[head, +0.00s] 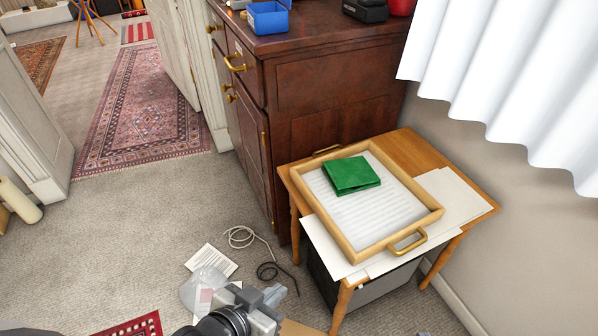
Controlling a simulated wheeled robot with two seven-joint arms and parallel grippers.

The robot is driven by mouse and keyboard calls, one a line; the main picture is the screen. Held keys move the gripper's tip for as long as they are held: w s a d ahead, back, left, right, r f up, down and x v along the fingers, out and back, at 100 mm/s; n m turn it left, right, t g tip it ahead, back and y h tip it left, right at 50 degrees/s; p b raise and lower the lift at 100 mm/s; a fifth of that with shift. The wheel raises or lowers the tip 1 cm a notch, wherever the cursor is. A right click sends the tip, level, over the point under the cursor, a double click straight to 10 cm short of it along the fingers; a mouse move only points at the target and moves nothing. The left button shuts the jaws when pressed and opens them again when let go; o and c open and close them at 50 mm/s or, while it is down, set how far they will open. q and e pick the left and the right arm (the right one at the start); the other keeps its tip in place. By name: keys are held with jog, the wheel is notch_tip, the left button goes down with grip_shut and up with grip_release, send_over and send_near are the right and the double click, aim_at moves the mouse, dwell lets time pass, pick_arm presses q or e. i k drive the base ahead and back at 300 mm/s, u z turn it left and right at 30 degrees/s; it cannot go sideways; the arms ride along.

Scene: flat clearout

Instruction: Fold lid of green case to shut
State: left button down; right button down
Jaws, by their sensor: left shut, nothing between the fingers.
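My left gripper (277,293) is low in the view, over the floor in front of the table. It is shut and empty, well apart from the green piece. My right gripper does not show clearly.
A dark wooden cabinet (330,88) stands behind the table (405,150), with an open blue box (268,18) on top. White sheets (455,195) lie under the tray. A cable (243,237), papers and a clear bag (203,288) lie on the floor.

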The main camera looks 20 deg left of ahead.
aim_at(353, 172)
jog(key=u, duration=1.5)
jog(key=i, duration=1.05)
jog(key=z, duration=2.4)
